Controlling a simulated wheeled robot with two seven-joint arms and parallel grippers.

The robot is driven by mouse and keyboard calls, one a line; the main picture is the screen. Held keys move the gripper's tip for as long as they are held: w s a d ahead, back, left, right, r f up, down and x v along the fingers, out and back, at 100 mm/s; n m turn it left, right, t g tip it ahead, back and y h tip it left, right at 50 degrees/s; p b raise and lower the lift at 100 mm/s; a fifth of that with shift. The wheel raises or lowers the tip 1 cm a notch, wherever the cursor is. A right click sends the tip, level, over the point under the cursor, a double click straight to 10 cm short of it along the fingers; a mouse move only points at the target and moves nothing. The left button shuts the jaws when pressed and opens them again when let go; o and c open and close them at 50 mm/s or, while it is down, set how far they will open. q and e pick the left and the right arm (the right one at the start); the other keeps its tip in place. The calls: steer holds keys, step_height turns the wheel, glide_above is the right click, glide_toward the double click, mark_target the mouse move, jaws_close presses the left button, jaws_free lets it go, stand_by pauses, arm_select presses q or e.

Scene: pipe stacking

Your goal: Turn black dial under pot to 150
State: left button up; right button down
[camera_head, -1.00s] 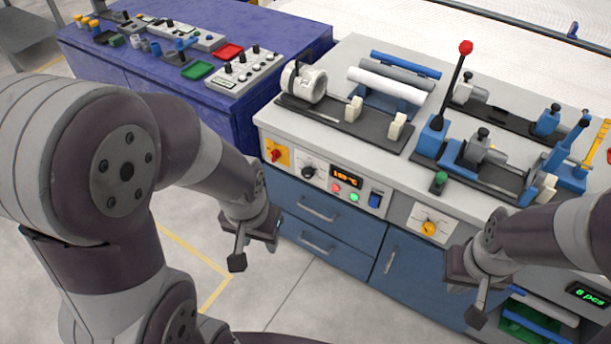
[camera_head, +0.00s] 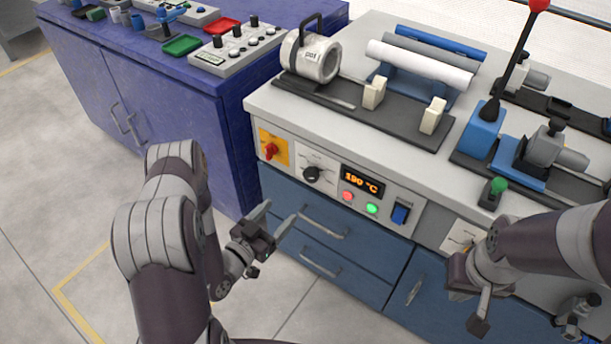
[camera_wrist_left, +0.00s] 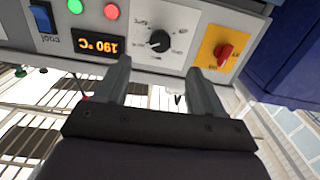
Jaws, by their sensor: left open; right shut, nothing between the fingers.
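The black dial (camera_head: 312,174) is on the front panel of the workbench, below the grey pot (camera_head: 318,59). It also shows in the left wrist view (camera_wrist_left: 159,41), just beyond and between my left fingertips. The orange display (camera_head: 363,182) to the right of the dial reads 190 °C. My left gripper (camera_head: 277,222) is open and empty, below the dial and apart from it. It shows in the left wrist view (camera_wrist_left: 157,80) with its fingers spread. My right gripper (camera_head: 474,310) is shut and empty in front of the bench at the right.
A red knob on a yellow plate (camera_head: 270,149) is left of the dial. Red and green buttons (camera_head: 371,209) and a blue switch (camera_head: 400,214) are to the right. Drawer handles (camera_head: 324,224) stick out below. A blue cabinet (camera_head: 180,110) stands at the left.

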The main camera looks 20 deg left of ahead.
mark_target(309, 178)
arm_select(q)
steer(key=x, duration=0.4)
steer(key=b+x, duration=0.1)
steer(key=x, duration=0.3)
steer(key=r+x, duration=0.1)
steer(key=x, duration=0.3)
steer(key=shift+w, duration=0.3)
steer(key=c, duration=1.1)
